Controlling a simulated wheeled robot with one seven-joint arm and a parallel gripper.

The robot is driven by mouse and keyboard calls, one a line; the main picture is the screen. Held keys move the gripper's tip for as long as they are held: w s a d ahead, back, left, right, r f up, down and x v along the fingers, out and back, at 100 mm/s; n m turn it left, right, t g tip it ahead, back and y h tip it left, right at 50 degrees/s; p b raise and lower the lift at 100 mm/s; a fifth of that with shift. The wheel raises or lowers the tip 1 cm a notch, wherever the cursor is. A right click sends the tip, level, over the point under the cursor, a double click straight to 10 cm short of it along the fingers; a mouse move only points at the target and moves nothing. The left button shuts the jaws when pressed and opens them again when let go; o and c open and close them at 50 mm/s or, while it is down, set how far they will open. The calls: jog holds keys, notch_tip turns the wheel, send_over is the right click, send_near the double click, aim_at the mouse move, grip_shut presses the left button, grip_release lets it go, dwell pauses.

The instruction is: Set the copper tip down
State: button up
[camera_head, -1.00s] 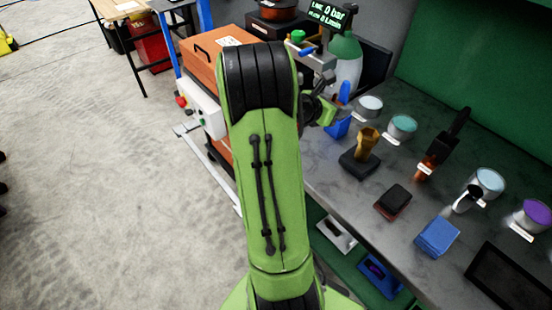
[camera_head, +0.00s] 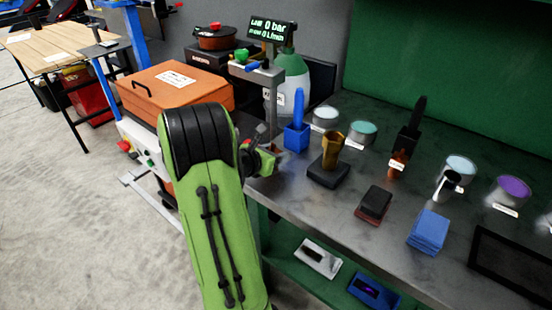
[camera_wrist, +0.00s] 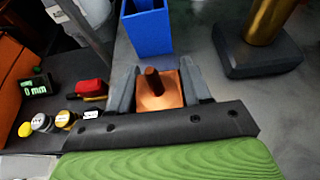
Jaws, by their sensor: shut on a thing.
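My gripper (camera_wrist: 158,92) is shut on the copper tip (camera_wrist: 171,99), an orange-brown block with a darker round stub, held between the two grey fingers. In the head view my gripper (camera_head: 268,157) is at the left end of the grey bench, partly hidden by my green arm. The tip is small there and hard to make out. In the wrist view the grey bench top (camera_wrist: 200,65) lies beneath the fingers; I cannot tell whether the tip touches it. A blue square holder (camera_wrist: 149,30) stands just beyond the fingertips.
A brass piece (camera_head: 332,150) stands on a dark base (camera_head: 328,173) right of the gripper. A blue holder (camera_head: 296,138), several pots, a black-red block (camera_head: 374,203) and blue pads (camera_head: 429,230) occupy the bench. An orange case (camera_head: 180,88) and a gas bottle (camera_head: 291,82) stand behind.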

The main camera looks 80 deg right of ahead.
jog(key=o, duration=1.4)
jog(key=shift+c, duration=0.2)
jog(key=shift+w+a+r, duration=0.15)
jog(key=shift+a+r, duration=0.05)
jog(key=shift+r, duration=0.1)
jog(key=w+a+r+m+t+y+p, duration=0.1)
jog(key=w+a+r+m+t+y, duration=0.2)
jog(key=a, duration=0.6)
jog(key=w+a+r+m+t+y+p, duration=0.1)
jog(key=w+a+m+t, duration=0.15)
jog(key=w+a, duration=0.4)
jog(key=w+a+r+m+t+y+p, duration=0.15)
jog(key=a+m, duration=0.25)
jog(key=a, duration=0.6)
jog(key=s+a+r+m+t+y, duration=0.1)
jog(key=a+m+t+y, duration=0.1)
jog(key=a, duration=0.8)
jog(key=s+a+r+m+t+y, duration=0.2)
jog(key=a+y, duration=0.3)
jog(key=a, duration=0.5)
jog(key=shift+a+b, duration=0.15)
jog(key=shift+b, duration=0.3)
